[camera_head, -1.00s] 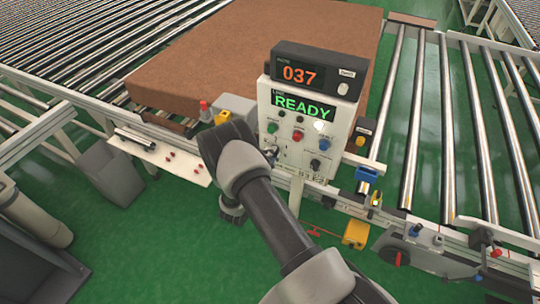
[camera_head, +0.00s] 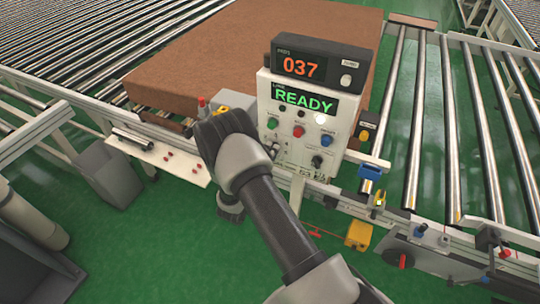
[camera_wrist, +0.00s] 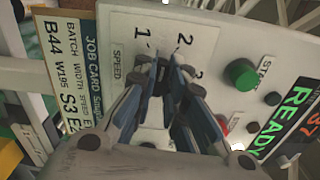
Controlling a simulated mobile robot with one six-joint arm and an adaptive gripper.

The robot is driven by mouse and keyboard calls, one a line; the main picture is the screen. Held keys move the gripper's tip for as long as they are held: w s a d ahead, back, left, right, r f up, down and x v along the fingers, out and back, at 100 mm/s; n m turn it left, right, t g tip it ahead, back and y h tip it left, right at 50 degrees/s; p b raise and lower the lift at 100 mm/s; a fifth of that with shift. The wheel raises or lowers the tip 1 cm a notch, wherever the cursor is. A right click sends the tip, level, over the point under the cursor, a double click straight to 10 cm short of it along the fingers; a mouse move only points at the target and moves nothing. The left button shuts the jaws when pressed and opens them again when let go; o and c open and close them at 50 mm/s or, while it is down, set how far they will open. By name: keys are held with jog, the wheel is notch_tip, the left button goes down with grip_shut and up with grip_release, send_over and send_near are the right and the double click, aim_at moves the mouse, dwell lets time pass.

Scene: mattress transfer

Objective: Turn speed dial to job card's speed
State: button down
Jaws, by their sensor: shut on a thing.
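My gripper (camera_wrist: 165,92) is shut on the speed dial (camera_wrist: 164,72) in the wrist view. The dial is mostly hidden between the blue-grey fingers. The white panel around it carries the label SPEED and the numbers 1, 2 and 3; where the dial points cannot be told.
A green START button (camera_wrist: 241,74) and a red button (camera_wrist: 223,124) sit close to the fingers. The READY display (camera_head: 304,97) is above, under the 037 display (camera_head: 301,66). A brown mattress (camera_head: 235,50) lies behind. Roller conveyors (camera_head: 485,120) flank the panel.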

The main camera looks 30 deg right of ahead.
jog(key=shift+s+d+r+m+b, duration=0.1)
jog(key=shift+m+b, duration=2.4)
jog(key=shift+m, duration=1.65)
jog(key=shift+s+d+r+m+b, duration=0.1)
jog(key=shift+m+b, duration=2.4)
jog(key=shift+m, duration=1.65)
jog(key=c, duration=1.6)
grip_release()
jog(key=shift+c, duration=0.2)
jog(key=shift+a, duration=0.1)
